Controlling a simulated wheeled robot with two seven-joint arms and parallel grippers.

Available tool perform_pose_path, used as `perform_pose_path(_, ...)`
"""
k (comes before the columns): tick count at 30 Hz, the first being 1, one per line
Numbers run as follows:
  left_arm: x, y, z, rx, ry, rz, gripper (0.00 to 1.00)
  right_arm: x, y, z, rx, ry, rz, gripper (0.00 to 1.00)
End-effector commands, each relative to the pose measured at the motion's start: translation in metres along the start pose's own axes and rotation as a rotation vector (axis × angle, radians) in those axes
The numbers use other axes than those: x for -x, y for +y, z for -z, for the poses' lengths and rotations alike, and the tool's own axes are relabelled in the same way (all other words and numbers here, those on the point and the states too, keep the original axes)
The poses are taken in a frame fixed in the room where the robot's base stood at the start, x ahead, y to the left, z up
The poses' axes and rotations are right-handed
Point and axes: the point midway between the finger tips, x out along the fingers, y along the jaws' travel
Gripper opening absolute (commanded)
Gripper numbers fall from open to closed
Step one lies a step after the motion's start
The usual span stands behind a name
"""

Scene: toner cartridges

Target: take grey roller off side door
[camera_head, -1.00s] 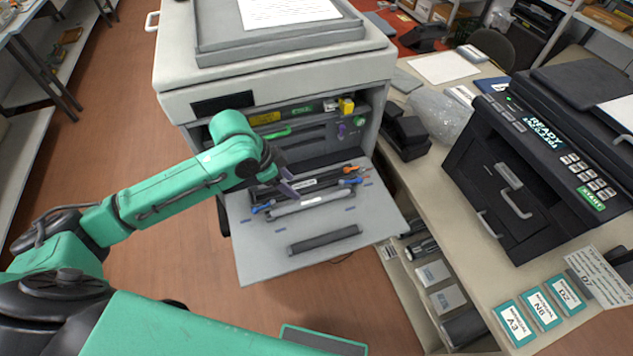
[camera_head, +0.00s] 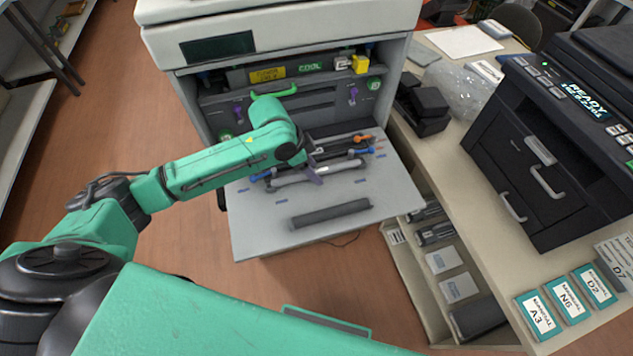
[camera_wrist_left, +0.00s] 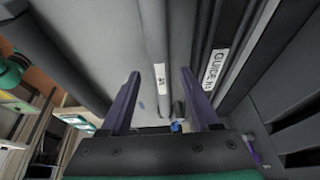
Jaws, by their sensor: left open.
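The light grey roller (camera_head: 342,166) with blue ends lies on the open side door (camera_head: 390,196) of the large printer. My left gripper (camera_head: 314,174) is over the middle of this roller, its purple fingers pointing down. In the left wrist view the open fingers (camera_wrist_left: 160,73) stand on either side of the grey roller (camera_wrist_left: 154,35), which runs between them with a small white label. A blue end piece shows low between the fingers. I cannot tell whether the fingers touch the roller. My right gripper is not in view.
A dark roller (camera_head: 330,213) lies nearer the door's front edge. Dark bars, one labelled "Guide" (camera_wrist_left: 215,68), lie close behind the grey roller. The printer's open bay (camera_head: 310,90) stands behind, and a desk (camera_head: 470,185) with a black printer stands to the right.

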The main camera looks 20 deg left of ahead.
Motion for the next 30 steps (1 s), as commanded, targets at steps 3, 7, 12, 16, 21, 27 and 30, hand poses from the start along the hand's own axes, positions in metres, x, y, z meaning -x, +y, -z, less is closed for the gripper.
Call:
perform_pose_path(3,-0.002,0.000,0.000,0.000,0.000,0.000,0.62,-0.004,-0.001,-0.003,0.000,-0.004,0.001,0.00)
perform_pose_path(7,-0.001,0.000,0.001,0.000,0.000,0.000,0.59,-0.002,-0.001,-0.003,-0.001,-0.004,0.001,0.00)
perform_pose_path(12,-0.001,0.000,0.001,0.000,0.000,0.000,0.00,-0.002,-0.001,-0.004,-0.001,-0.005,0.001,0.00)
perform_pose_path(16,-0.001,0.000,0.001,0.000,0.000,0.001,0.00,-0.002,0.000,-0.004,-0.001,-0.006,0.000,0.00)
perform_pose_path(21,0.000,0.000,0.001,0.000,0.000,0.001,0.00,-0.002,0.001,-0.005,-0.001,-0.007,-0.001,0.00)
perform_pose_path(27,0.016,-0.001,0.008,0.000,0.003,0.004,0.00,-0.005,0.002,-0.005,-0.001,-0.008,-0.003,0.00)
perform_pose_path(30,0.036,-0.002,0.018,-0.003,0.005,0.005,0.00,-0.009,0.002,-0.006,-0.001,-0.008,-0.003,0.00)
